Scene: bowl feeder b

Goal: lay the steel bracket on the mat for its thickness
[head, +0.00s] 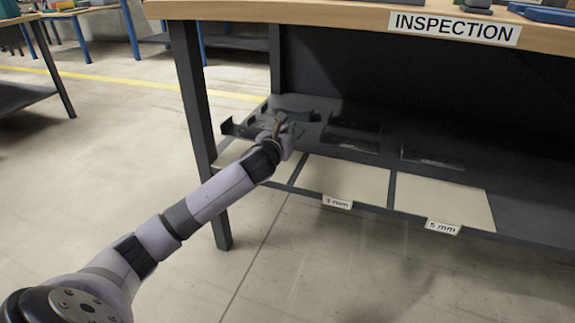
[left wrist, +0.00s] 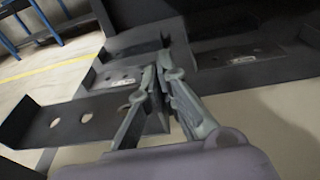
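A dark steel bracket (left wrist: 85,118) with holes and an upturned end lies across the left wrist view. In the head view the bracket (head: 241,130) sticks out to the left of my left gripper (head: 281,126), above the left end of the lower shelf. In the wrist view the fingers of the left gripper (left wrist: 163,75) are close together on the bracket's dark plate; the exact contact is partly hidden. Cream mats lie along the shelf front: a left mat (head: 232,152) partly covered by my arm, a 3 mm mat (head: 345,180) and a 5 mm mat (head: 445,201). My right gripper is out of view.
Other dark bracket-like parts lie behind the mats, at the middle (head: 354,146) and right (head: 432,159). The bench top (head: 330,14) overhangs the shelf, and a dark leg (head: 196,100) stands at its left end. The 3 mm and 5 mm mats look bare.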

